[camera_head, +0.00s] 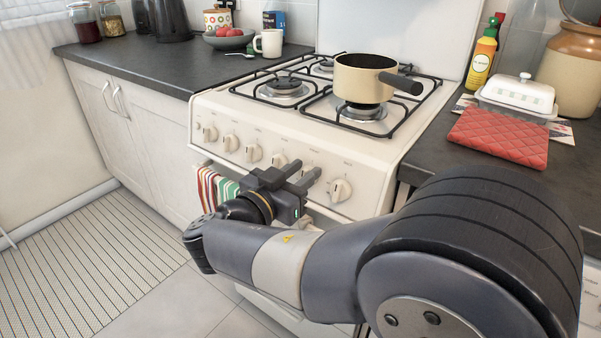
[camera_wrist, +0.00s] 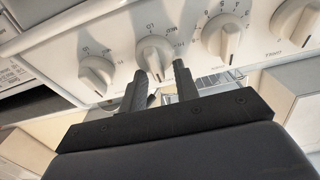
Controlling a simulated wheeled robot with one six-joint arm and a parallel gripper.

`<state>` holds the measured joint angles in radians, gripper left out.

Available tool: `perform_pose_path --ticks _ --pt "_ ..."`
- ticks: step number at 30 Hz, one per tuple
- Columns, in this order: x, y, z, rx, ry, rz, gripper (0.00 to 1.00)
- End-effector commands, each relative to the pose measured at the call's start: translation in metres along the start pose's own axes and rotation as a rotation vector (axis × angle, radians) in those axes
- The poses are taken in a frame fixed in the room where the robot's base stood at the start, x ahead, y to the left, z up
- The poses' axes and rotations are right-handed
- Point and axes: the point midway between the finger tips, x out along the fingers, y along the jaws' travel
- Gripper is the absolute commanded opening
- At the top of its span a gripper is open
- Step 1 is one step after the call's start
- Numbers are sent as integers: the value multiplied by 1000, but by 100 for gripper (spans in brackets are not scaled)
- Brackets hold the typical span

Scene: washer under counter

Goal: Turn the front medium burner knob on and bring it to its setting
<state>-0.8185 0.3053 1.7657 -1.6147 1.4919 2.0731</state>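A row of cream knobs lines the stove's front panel, including a left one (camera_head: 231,143) and the far right one (camera_head: 340,190). My gripper (camera_head: 301,171) is open and empty in front of the right half of the row, hiding part of it. In the wrist view, my gripper (camera_wrist: 158,68) points at a knob (camera_wrist: 155,55), with one finger low on each side. The fingers look just short of that knob; contact cannot be told. Other knobs stand at its left (camera_wrist: 96,74) and right (camera_wrist: 225,36). Labels are too small to tell which is the front medium burner knob.
A cream pot (camera_head: 362,78) with a dark handle sits on the front right burner. A striped towel (camera_head: 215,188) hangs below the panel at left. A red quilted pad (camera_head: 499,137) lies on the right counter. Floor at left is clear.

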Motion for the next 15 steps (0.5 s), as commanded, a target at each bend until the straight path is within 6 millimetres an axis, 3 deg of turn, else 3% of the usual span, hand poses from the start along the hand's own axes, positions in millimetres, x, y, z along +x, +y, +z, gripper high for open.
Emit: perform_pose_path --ticks 8,15 --pt "0 0 1 -1 -2 1 4" --pt "0 1 2 -4 -4 1 4"
